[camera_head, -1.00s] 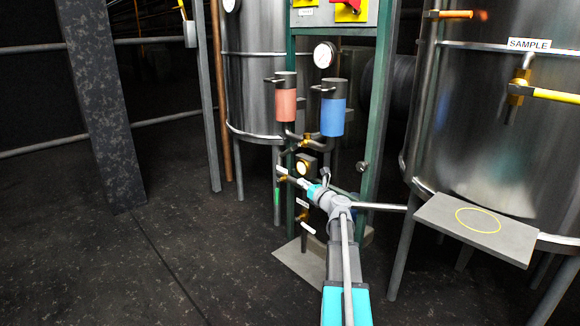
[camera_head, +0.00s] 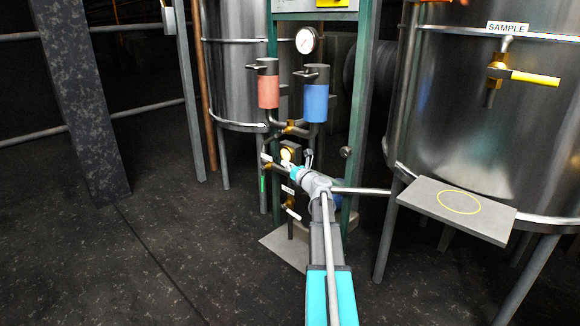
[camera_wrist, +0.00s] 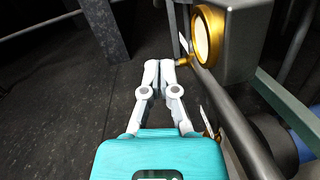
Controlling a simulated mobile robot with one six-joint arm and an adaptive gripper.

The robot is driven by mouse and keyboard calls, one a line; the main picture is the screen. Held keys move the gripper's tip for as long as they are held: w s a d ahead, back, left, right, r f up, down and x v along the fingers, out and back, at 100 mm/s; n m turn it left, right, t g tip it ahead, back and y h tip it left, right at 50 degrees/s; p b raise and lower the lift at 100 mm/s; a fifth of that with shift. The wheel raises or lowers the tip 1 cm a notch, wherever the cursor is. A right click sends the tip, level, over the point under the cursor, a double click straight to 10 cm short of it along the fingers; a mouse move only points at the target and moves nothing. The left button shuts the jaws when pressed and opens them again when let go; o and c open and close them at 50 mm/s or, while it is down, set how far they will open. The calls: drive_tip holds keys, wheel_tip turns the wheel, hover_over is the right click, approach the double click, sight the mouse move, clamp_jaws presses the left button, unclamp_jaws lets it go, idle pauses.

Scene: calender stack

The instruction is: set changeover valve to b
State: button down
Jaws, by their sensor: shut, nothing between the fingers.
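A red canister (camera_head: 268,92) and a blue canister (camera_head: 315,103) hang side by side on the green frame. A brass valve body (camera_head: 290,127) sits on the dark piping between and below them; I cannot read which side it is set to. My gripper (camera_head: 285,166) is below this brass body, beside a brass-rimmed round gauge or light (camera_head: 286,153). In the wrist view my gripper (camera_wrist: 158,64) is shut and empty. Its fingertips are just left of the brass-rimmed round face (camera_wrist: 203,38) and close to a small brass fitting (camera_wrist: 183,61); whether they touch is unclear.
A dark pipe (camera_wrist: 237,125) runs close along the right of my fingers. A grey shelf (camera_head: 425,202) with a yellow ring juts from the right tank (camera_head: 450,110). A pillar (camera_head: 75,100) stands left. The floor (camera_head: 130,260) at left is clear.

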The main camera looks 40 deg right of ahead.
sight(269, 141)
drive_tip(key=w+d+r+p, duration=0.1)
drive_tip(key=w+r+p, duration=0.2)
drive_tip(key=w, duration=0.6)
drive_tip(key=shift+r+p, duration=0.35)
drive_tip(key=shift+r, duration=0.05)
drive_tip(key=shift+w+r+p, duration=0.3)
drive_tip(key=shift+w, duration=0.2)
idle(0.5)
drive_tip(key=shift+w+a+r+p, duration=0.1)
drive_tip(key=shift+w+r+p, duration=0.45)
drive_tip(key=shift+w+r, duration=0.05)
drive_tip(key=shift+w+r+p, duration=0.55)
drive_tip(key=shift+r+p, duration=0.25)
drive_tip(key=shift+p, duration=0.05)
